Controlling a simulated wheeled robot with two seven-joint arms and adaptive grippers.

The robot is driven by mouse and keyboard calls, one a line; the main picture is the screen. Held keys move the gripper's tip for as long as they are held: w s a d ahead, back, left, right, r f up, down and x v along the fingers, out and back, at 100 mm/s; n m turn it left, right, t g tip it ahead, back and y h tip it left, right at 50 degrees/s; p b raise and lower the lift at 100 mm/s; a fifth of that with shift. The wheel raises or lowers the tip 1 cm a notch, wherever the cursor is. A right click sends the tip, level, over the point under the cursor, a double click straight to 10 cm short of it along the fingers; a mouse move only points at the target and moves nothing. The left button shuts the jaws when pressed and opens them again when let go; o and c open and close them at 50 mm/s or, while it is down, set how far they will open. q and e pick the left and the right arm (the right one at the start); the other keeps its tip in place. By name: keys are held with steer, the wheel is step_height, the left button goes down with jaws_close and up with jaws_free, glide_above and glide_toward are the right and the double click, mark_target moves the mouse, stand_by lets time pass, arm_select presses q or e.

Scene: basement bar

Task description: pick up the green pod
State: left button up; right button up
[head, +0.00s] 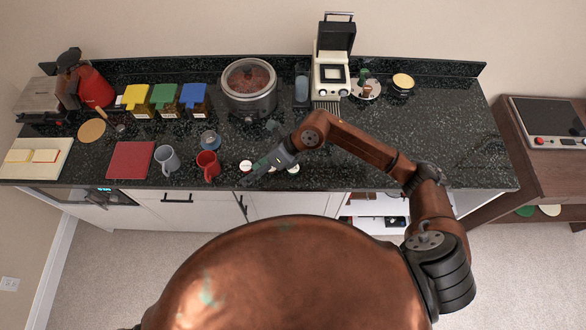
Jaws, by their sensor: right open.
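My right gripper (252,177) reaches in from the right, low over the counter's front edge, with its jaws open and pointing left and towards me. Small round pods lie by it: one pale pod (246,165) with a reddish mark is just beyond the fingers, and another pale pod (293,169) is to the right of the gripper. The gripper covers part of the space between them. I cannot make out for sure which pod is green; one may be partly hidden under the gripper. My left gripper is not in view.
A red mug (208,166) and a grey mug (167,160) stand left of the gripper. The black counter (450,130) is bare at right.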

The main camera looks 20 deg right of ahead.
steer(key=w+d+f+h, duration=0.2)
steer(key=d+f+h, duration=0.1)
steer(key=d, duration=0.3)
steer(key=h, duration=0.4)
glide_above(296, 167)
steer(key=shift+s+a+f+n, duration=0.1)
steer(key=shift+a+f+n, duration=0.05)
steer(key=shift+f, duration=0.45)
steer(key=shift+s+a+f+n, duration=0.1)
steer(key=shift+a+f+n, duration=0.05)
steer(key=shift+f, duration=0.45)
steer(key=shift+w+d+f+h, duration=0.1)
steer(key=shift+d+f+h, duration=0.1)
steer(key=shift+f, duration=0.2)
steer(key=shift+w+d+f+h, duration=0.1)
steer(key=shift+f+h, duration=0.1)
steer(key=shift+f, duration=0.15)
steer(key=f, duration=0.2)
steer(key=f+p, duration=0.1)
steer(key=f, duration=0.1)
steer(key=a+f+p, duration=0.1)
steer(key=shift+f, duration=0.6)
steer(key=shift+c, duration=0.7)
steer(key=c, duration=0.7)
